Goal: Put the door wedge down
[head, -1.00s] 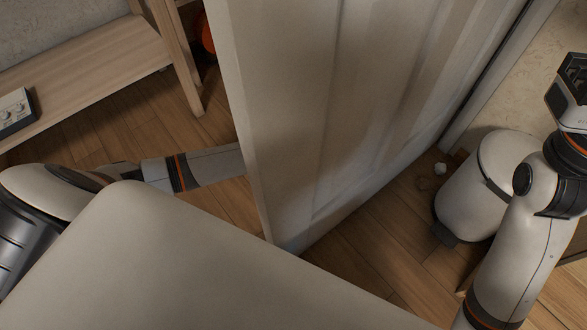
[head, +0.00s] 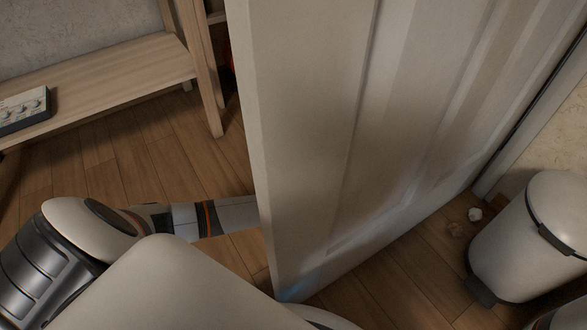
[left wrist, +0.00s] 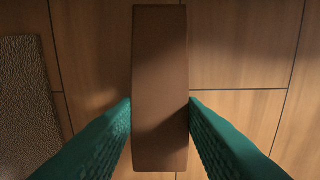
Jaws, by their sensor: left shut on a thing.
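The brown door wedge (left wrist: 160,55) shows in the left wrist view as a long block running up the middle of the picture. My left gripper (left wrist: 160,112) is shut on it, with a green finger against each side. Wood floor shows around the wedge; I cannot tell whether the wedge touches it. In the head view my left arm reaches behind the edge of the white panelled door (head: 320,120), which hides the left gripper and the wedge. My right gripper is not in view.
A textured mat (left wrist: 25,105) lies at the left in the left wrist view. A wooden bench (head: 110,85) with a grey device (head: 24,110) stands at the upper left. A pedal bin (head: 520,245) and crumpled scraps (head: 475,214) are at the right. Floor (head: 130,165) before the bench is clear.

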